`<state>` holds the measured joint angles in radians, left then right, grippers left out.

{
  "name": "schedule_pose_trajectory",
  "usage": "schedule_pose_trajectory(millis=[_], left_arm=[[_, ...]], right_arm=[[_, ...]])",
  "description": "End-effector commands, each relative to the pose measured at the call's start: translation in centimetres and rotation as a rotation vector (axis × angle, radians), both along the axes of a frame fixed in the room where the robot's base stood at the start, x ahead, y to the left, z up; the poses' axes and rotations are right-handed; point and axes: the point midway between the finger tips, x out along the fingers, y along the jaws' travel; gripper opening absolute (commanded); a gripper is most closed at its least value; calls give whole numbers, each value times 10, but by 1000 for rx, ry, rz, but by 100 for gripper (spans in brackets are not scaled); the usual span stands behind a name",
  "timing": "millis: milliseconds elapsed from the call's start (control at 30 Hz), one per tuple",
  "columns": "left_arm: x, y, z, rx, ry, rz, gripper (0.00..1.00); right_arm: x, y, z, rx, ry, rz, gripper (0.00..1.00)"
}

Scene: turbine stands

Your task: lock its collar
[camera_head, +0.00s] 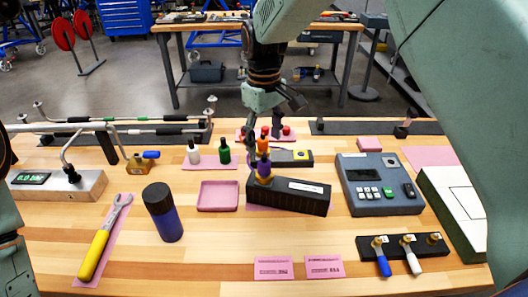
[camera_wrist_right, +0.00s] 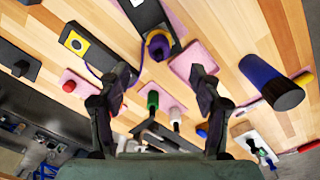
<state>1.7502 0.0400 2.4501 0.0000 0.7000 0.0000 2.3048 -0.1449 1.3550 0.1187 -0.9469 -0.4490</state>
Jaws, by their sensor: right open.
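A plug with a purple body and a yellow collar (camera_head: 264,177) stands upright on the long black box (camera_head: 305,199) in mid-table. An orange part shows just above it in the head view. From above, the yellow collar (camera_wrist_right: 159,44) is a ring around the dark plug top, and a purple cable runs near it. Whether the collar is locked I cannot tell. My right gripper (camera_head: 272,112) is open and empty, pointing down behind and above the plug. Its two fingers are spread apart in the wrist view (camera_wrist_right: 164,82). My left gripper is out of view.
White and green bottles (camera_head: 224,151) stand left of the gripper. A grey keypad device (camera_head: 376,183) stands right.

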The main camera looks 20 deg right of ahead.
Motion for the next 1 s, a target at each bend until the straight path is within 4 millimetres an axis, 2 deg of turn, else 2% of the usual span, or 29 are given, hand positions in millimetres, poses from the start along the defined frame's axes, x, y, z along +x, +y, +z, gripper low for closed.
schedule_pose_trajectory(millis=[200, 533, 667, 833, 1000], left_arm=[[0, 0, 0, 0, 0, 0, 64], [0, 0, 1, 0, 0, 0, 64], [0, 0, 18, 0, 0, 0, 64], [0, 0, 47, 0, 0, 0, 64], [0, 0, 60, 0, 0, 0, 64]], right_arm=[[0, 0, 16, 0, 0, -1, 65], [0, 0, 16, 0, 1, 6, 65], [0, -1, 10, 1, 6, 110, 65], [-2, -1, -7, 1, 7, 347, 65], [-4, -2, -21, 1, 3, 496, 65]])
